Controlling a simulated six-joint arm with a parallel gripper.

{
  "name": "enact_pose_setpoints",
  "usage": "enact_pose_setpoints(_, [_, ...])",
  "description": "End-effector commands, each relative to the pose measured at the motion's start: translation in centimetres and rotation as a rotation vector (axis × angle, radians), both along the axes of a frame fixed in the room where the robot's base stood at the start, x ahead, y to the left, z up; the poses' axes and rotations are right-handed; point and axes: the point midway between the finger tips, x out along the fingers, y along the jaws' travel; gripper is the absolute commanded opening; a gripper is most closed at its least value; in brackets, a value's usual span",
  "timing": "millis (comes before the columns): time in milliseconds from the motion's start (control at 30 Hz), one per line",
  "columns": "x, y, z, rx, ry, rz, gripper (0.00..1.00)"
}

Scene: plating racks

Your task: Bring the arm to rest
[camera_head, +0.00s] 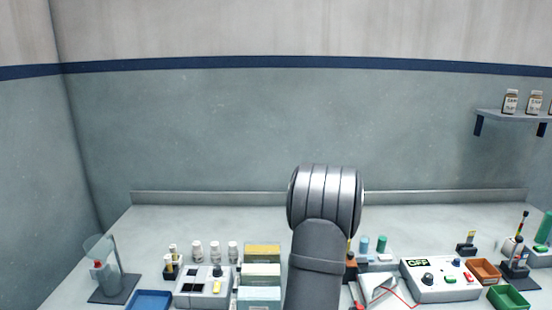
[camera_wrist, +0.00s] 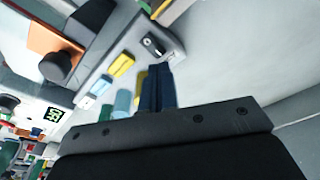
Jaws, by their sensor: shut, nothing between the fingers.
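My gripper (camera_wrist: 158,72) shows in the wrist view as two dark blue fingers side by side, shut and empty, beyond a dark bolted bar. In the head view my arm rises at the centre, and its grey rounded joint hides the gripper. The wrist view is strongly tilted. It shows a pale panel with a yellow piece (camera_wrist: 122,66) and a light blue piece (camera_wrist: 122,103) close to the left of the fingers. I cannot tell whether the fingers touch anything.
The bench (camera_head: 190,215) is clear along its back. A control box (camera_head: 440,280) reading OFF, an orange tray (camera_head: 484,271) and a green tray (camera_head: 508,298) stand right of my arm. Boxes (camera_head: 262,272), white bottles (camera_head: 215,250) and a blue tray (camera_head: 150,300) stand left.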

Motion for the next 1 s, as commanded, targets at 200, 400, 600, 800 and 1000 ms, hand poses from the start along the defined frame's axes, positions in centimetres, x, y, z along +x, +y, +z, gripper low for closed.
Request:
enact_pose_setpoints(200, [0.0, 0.0, -2.4, 0.000, 0.002, 0.000, 0.00])
enact_pose_setpoints(400, [0.0, 0.0, -2.8, 0.000, 0.000, 0.000, 0.00])
enact_pose_setpoints(600, [0.0, 0.0, -2.8, 0.000, 0.001, 0.000, 0.00])
enact_pose_setpoints(800, [0.0, 0.0, -1.4, -0.001, -0.002, 0.000, 0.00])
enact_pose_setpoints(1000, [0.1, 0.0, 2.2, -0.001, -0.004, 0.000, 0.00])
